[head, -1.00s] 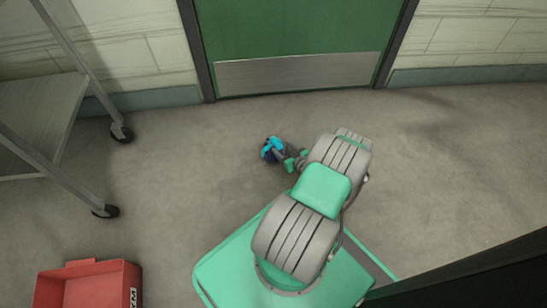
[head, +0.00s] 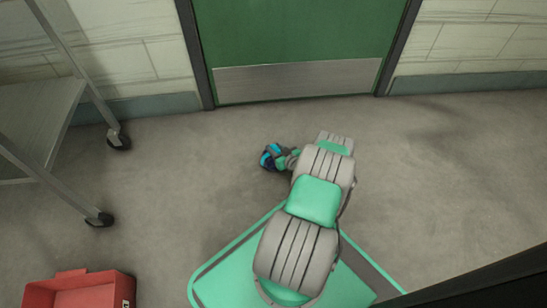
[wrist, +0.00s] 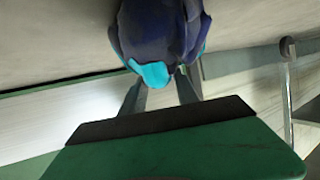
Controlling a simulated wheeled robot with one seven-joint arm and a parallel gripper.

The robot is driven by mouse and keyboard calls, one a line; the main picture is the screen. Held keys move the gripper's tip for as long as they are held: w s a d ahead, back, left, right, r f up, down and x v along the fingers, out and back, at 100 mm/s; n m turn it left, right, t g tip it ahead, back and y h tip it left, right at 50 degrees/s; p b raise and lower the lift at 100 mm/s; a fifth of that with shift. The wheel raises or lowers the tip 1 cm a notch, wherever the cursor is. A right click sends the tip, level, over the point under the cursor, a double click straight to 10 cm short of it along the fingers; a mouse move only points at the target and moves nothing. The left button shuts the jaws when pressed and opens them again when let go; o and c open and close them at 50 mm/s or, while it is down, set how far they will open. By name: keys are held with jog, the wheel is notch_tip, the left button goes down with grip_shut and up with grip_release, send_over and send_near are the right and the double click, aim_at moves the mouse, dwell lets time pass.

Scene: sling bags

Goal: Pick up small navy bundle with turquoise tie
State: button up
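The small navy bundle with the turquoise tie (head: 267,161) is low over the grey floor, in front of the green door, in the head view. In the wrist view the bundle (wrist: 163,30) fills the top middle, with a turquoise patch facing my gripper. My gripper (head: 283,158) is right at the bundle, reaching it from the right in the head view. In the wrist view the two grey fingers (wrist: 160,88) run up to the bundle, and their tips are hidden by it. I cannot tell whether the fingers are closed on it or whether it touches the floor.
A metal cart (head: 42,105) on black wheels stands at the left. A red bin (head: 82,289) is at the lower left. The green door (head: 295,40) with a metal kick plate and pale block walls close the back. The floor around the bundle is clear.

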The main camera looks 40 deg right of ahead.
grip_shut()
dwell(1.0)
